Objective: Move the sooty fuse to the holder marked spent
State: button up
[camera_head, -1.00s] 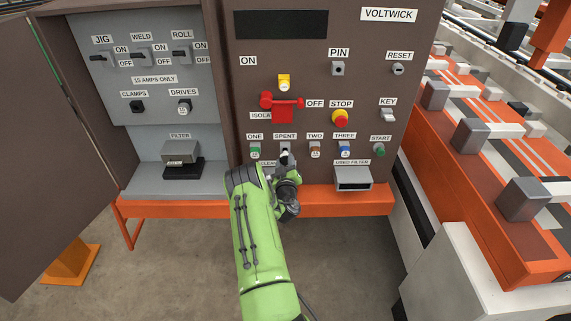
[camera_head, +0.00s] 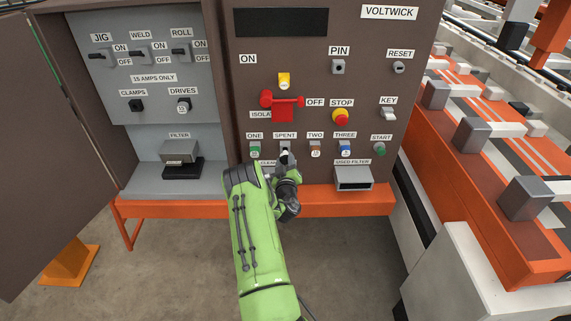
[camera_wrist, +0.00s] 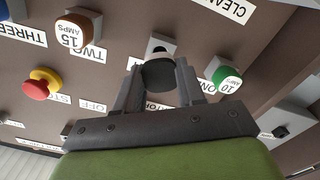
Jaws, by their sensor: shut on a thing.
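The sooty fuse (camera_wrist: 159,74) is a dark grey, stubby piece between the fingertips of my gripper (camera_wrist: 158,82) in the wrist view. My gripper is shut on it. In the head view, my gripper (camera_head: 286,164) is at the panel just below the SPENT label (camera_head: 285,136), mostly hidden by my arm. The spent holder (camera_wrist: 162,46) is a grey block directly beyond the fuse in the wrist view.
Beside it are the green fuse at ONE (camera_head: 255,149), the brown fuse at TWO (camera_head: 316,149) and the blue fuse at THREE (camera_head: 345,148). The red isolator handle (camera_head: 283,107) sticks out above. The cabinet door (camera_head: 60,150) stands open at left. The CLAMPS holder (camera_head: 137,106) looks dark and empty.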

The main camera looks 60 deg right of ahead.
aim_at(285, 161)
jog(key=shift+x, duration=1.7)
jog(key=o, duration=1.2)
jog(key=shift+o, duration=0.2)
jog(key=b+v, duration=0.2)
jog(key=v, duration=1.3)
jog(key=shift+s+a, duration=0.15)
jog(key=shift+a, duration=0.2)
